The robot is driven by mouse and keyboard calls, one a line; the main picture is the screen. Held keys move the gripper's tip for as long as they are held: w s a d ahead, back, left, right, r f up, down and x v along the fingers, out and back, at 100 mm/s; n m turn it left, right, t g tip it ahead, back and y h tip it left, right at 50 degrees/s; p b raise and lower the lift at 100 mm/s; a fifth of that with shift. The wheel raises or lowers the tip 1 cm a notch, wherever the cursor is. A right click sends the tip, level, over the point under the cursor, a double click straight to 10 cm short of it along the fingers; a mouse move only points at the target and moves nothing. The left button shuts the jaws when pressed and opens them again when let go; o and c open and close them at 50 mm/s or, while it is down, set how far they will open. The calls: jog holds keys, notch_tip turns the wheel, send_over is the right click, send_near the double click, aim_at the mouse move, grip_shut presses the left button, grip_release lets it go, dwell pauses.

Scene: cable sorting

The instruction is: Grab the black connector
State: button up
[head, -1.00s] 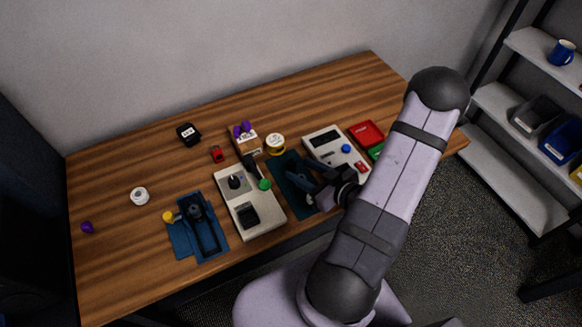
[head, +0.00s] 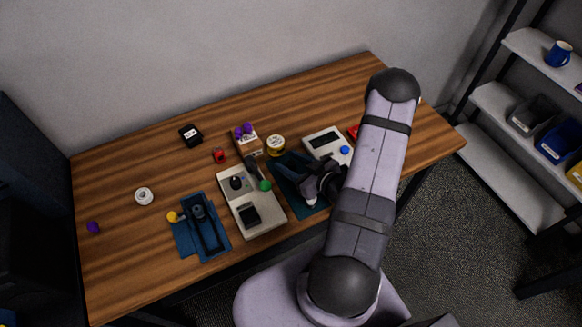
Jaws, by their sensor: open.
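A small black knob-like piece, possibly the black connector (head: 236,183), sits on the light grey device (head: 249,211) left of my gripper. Another dark round piece (head: 198,212) lies in the blue tray (head: 209,240) further left; I cannot tell for sure which one is the connector. My gripper (head: 287,168) is open over the dark blue mat (head: 308,208), right of the grey device and apart from both dark pieces. Its fingers point up and left, and nothing shows between them.
A green connector (head: 265,185) is at the grey device's right edge, close to my gripper. A second device (head: 325,141) stands right. The table's far left is mostly clear.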

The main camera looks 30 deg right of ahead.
aim_at(291, 163)
grip_shut()
jog(key=shift+r, duration=0.1)
jog(key=shift+r+b, duration=0.65)
jog(key=shift+r, duration=4.25)
